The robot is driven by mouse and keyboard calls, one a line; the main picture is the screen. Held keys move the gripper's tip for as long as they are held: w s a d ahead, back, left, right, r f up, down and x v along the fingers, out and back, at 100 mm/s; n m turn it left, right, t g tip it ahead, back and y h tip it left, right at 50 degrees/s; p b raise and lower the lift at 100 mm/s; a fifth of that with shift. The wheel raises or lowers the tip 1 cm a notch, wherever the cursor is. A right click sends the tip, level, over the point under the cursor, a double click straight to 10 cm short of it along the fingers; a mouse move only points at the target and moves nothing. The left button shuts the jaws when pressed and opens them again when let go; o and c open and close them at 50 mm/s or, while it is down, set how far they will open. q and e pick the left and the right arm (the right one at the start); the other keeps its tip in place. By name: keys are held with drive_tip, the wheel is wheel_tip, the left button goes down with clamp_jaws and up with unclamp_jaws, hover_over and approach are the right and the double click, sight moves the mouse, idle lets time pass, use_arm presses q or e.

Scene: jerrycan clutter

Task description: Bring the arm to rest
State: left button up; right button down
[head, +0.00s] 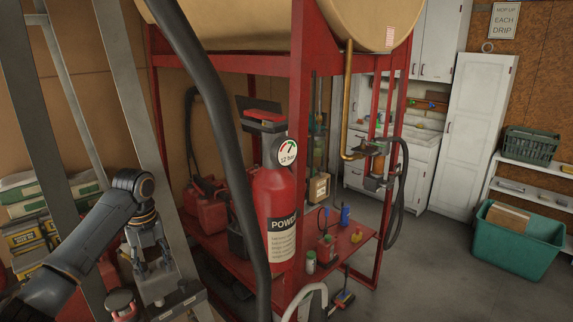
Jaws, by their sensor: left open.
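My left arm (85,235) comes in from the lower left and bends down at the wrist. My left gripper (153,268) points downward, open, with no object visible between its fingers. It is in front of the metal uprights, just above a grey metal surface (160,288); I cannot tell whether it touches it. My right gripper is not in view.
A red rack (300,75) carries a tan tank (240,22). A red fire extinguisher (275,205) and a black hose (225,130) stand close on the right. A red jerrycan (205,212) is on the rack's lower shelf. Open floor lies near the teal bin (515,245).

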use_arm(q)
drive_tip(key=s+d+f+n+t, duration=0.1)
drive_tip(key=s+d+f+n, duration=0.3)
drive_tip(key=s+d+f, duration=0.5)
drive_tip(key=s+d+f+n, duration=0.45)
drive_tip(key=d+f, duration=0.25)
drive_tip(key=f, duration=0.4)
drive_tip(key=s+d+f+n+t+h, duration=0.15)
drive_tip(key=s+d+n, duration=0.25)
drive_tip(key=s+n, duration=0.6)
drive_tip(key=s+a+r+n+t, duration=0.1)
drive_tip(key=s+a+n, duration=0.1)
drive_tip(key=s+n, duration=0.25)
drive_tip(key=s+a+r+n, duration=0.2)
drive_tip(key=s+n, duration=0.1)
drive_tip(key=s, duration=0.3)
wheel_tip(320, 180, down, 34)
drive_tip(key=s+g+y+b, duration=0.1)
drive_tip(key=s+b, duration=0.1)
drive_tip(key=b, duration=0.6)
drive_tip(key=s+a+f+b, duration=0.1)
drive_tip(key=s+f+b, duration=0.2)
drive_tip(key=s+f, duration=0.5)
drive_tip(key=s+a+f+g+b, duration=0.1)
drive_tip(key=s+f+b, duration=0.2)
drive_tip(key=s+f, duration=0.6)
wheel_tip(320, 180, down, 6)
drive_tip(key=shift+a, duration=0.3)
